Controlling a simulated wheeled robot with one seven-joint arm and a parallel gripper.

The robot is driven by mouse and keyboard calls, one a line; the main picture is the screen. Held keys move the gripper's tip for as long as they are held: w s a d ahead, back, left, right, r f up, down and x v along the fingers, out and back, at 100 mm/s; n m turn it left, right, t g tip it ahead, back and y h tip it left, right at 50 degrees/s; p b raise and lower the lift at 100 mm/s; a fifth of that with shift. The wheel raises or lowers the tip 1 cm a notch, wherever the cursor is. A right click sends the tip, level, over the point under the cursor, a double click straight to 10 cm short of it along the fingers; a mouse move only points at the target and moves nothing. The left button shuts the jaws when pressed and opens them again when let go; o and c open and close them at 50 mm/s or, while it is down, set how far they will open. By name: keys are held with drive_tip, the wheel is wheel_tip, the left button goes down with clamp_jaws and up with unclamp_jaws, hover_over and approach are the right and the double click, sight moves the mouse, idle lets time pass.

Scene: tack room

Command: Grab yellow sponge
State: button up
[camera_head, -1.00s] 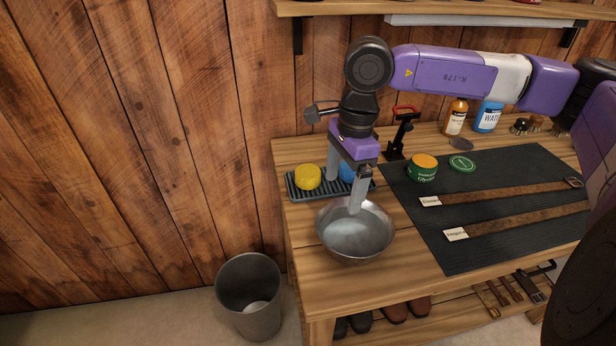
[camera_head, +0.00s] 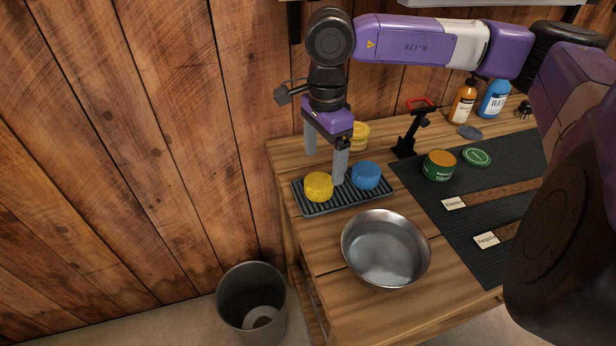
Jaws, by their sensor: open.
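The yellow sponge (camera_head: 319,186) is a round, thick disc on the left part of a dark ribbed tray (camera_head: 346,200). A blue sponge (camera_head: 366,175) of similar shape sits to its right on the same tray. My gripper (camera_head: 325,170) points down and is open and empty. Its two grey fingers are spread, one behind the yellow sponge and one beside it, near the gap between the two sponges. I cannot tell whether the near finger touches the tray or a sponge.
A metal bowl (camera_head: 386,250) stands in front of the tray. A yellow tin (camera_head: 358,136) is behind. A green tin (camera_head: 439,166) and its lid (camera_head: 477,156) lie on the dark mat (camera_head: 480,190). A bin (camera_head: 252,300) stands on the floor.

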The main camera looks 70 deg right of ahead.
sight(320, 180)
drive_tip(key=shift+w+f+p, duration=0.2)
drive_tip(key=shift+f+p, duration=0.05)
drive_tip(key=shift+f, duration=1.65)
drive_tip(key=shift+w+f+p, duration=0.15)
drive_tip(key=shift+f+p, duration=0.05)
drive_tip(key=shift+f, duration=1.7)
drive_tip(key=c, duration=1.4)
